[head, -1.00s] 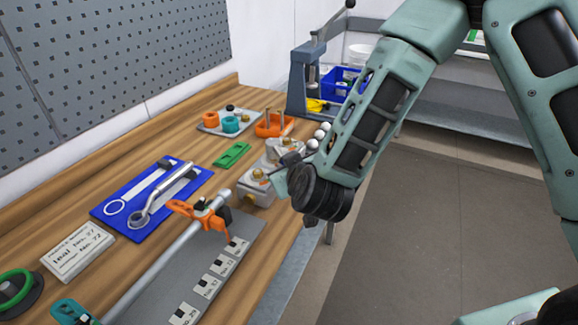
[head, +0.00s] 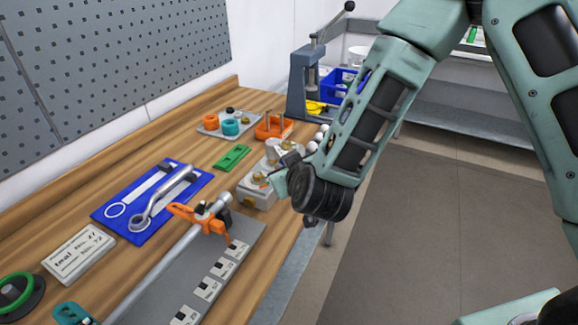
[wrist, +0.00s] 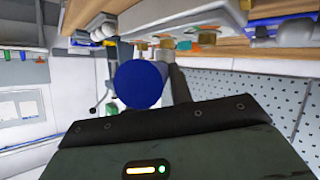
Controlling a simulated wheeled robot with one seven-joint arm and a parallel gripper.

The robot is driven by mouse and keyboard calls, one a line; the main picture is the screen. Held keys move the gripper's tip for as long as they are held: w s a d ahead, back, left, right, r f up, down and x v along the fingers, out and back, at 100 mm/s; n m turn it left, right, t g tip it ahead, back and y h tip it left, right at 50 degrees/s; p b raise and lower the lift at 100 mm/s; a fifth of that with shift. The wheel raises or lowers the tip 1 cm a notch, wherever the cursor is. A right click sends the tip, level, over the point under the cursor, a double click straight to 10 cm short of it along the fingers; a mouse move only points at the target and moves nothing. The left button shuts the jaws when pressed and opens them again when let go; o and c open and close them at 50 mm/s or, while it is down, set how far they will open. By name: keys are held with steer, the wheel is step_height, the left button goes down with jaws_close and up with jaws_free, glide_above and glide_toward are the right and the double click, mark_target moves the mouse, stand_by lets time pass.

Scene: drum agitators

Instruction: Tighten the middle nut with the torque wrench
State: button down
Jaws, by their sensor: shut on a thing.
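My gripper (head: 281,182) is at the near right side of a white block (head: 254,196) with brass nuts on top. It is shut on a tool that looks like the torque wrench, mostly hidden behind my wrist; a thin dark bar (head: 277,170) reaches over the block. In the wrist view a round blue end (wrist: 142,85) fills the middle, probably the tool's handle. A brass nut (head: 259,177) shows on the block. I cannot tell which nut is the middle one, or whether the tool is seated on a nut.
A blue mat (head: 107,216) holds a silver ring wrench (head: 160,200) beside a white tool outline. An orange clamp (head: 205,216) grips a long metal rod (head: 160,262). A green piece (head: 232,157), orange holder (head: 270,127) and grey press (head: 300,85) stand farther back.

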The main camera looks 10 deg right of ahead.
steer(key=shift+r+p, duration=0.3)
steer(key=shift+r, duration=0.1)
stand_by(0.6)
steer(key=shift+r+p, duration=1.2)
steer(key=shift+r, duration=0.25)
steer(key=c, duration=1.8)
jaws_free()
jaws_close()
